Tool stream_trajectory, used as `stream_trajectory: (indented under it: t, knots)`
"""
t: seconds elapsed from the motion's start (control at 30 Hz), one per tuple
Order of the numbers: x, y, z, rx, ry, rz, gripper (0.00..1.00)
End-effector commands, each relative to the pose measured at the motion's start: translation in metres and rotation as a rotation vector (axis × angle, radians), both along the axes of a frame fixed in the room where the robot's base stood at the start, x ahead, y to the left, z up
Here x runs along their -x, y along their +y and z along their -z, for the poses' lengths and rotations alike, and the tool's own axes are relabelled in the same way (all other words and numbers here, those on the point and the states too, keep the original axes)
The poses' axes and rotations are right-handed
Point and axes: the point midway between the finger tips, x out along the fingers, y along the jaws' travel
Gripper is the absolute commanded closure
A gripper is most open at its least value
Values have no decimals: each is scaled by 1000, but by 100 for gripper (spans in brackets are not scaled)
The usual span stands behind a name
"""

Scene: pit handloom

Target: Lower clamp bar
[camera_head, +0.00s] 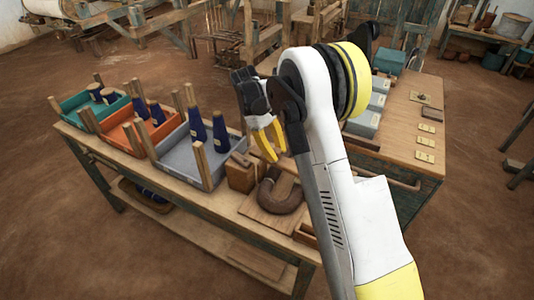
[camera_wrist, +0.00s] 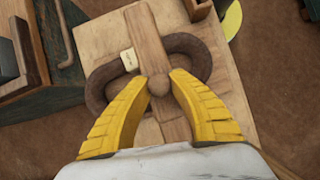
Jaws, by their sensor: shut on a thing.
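My gripper (camera_wrist: 158,88) has its yellow fingers closed on a small round wooden knob (camera_wrist: 158,84). The knob sits on the wooden clamp bar (camera_wrist: 150,45), which runs lengthwise through the wrist view. The bar crosses over a thick dark brown coil (camera_wrist: 202,52) that lies on a pale wooden board (camera_wrist: 97,38). Whether the bar touches the coil is unclear. In the head view my gripper (camera_head: 272,150) is above the coil (camera_head: 287,198) and board (camera_head: 262,212) near the bench's front edge; the knob is not clear there.
A wooden block (camera_head: 240,178) stands left of the coil. Grey (camera_head: 180,165), orange (camera_head: 112,137) and teal (camera_head: 78,108) trays with dark blue cones and wooden posts fill the bench's left side. Grey boxes (camera_head: 365,122) and small tags (camera_head: 425,142) lie to the right.

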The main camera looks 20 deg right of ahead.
Motion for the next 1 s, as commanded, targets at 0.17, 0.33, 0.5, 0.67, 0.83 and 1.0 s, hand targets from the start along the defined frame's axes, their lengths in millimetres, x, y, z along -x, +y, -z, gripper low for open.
stream_trajectory:
  t: [0.17, 0.33, 0.5, 0.67, 0.83, 1.0]
  knots:
    - [0, -5, 6, 22, 22, -2, 100]
    - [0, -8, 7, 30, 29, -2, 100]
    - [0, -8, 6, 31, 29, -1, 100]
    - [0, -8, 6, 31, 29, -1, 64]
    - [0, -8, 6, 30, 29, -1, 52]
    - [-1, -7, 5, 31, 28, -2, 52]
